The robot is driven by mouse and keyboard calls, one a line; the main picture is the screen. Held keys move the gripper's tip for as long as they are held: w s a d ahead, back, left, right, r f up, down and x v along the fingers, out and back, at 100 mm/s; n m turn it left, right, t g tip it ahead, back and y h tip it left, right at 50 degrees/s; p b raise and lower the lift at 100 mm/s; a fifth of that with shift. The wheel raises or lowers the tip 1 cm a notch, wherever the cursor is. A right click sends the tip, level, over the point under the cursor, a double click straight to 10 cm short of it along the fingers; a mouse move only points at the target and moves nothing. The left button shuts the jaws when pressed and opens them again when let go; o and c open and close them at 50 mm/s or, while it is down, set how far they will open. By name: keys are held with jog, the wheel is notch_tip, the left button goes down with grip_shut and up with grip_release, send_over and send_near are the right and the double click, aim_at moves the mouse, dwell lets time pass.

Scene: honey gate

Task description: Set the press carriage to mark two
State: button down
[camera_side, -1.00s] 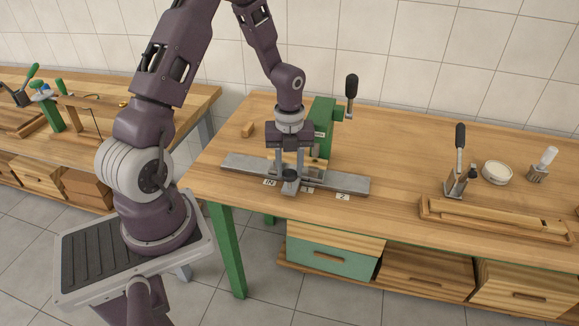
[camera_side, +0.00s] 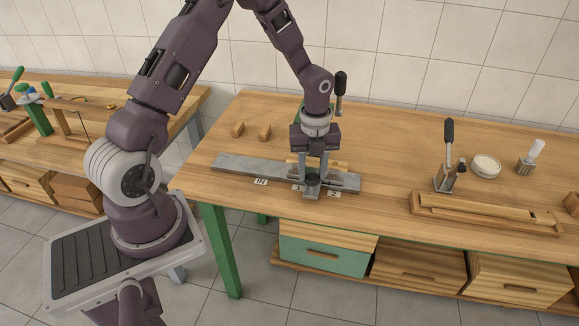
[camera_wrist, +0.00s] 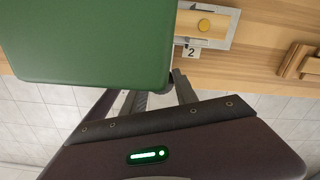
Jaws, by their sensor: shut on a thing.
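The press carriage (camera_side: 312,193) is a small grey block with a dark round knob (camera_side: 311,180), on a long grey rail (camera_side: 245,169). My gripper (camera_side: 313,176) points down and is shut on the knob. The carriage's front end lies between the mark one label (camera_side: 298,188) and the mark two label (camera_side: 333,194). In the wrist view the mark two label (camera_wrist: 191,53) shows beside the rail (camera_wrist: 226,38). The green press body (camera_wrist: 85,40) fills the upper left there and hides the carriage and fingertips.
The IN label (camera_side: 261,182) is by the left part of the rail. A dark-handled press lever (camera_side: 340,85) rises behind my gripper. Two small wooden pieces (camera_side: 237,129) (camera_side: 265,132) lie behind the rail. A lever clamp (camera_side: 446,165) and wooden tray (camera_side: 485,215) stand further right.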

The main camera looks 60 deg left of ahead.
jog(key=shift+w+d, duration=0.75)
jog(key=shift+w, duration=0.1)
jog(key=c, duration=1)
grip_release()
jog(key=shift+d, duration=0.1)
jog(key=shift+o, duration=0.3)
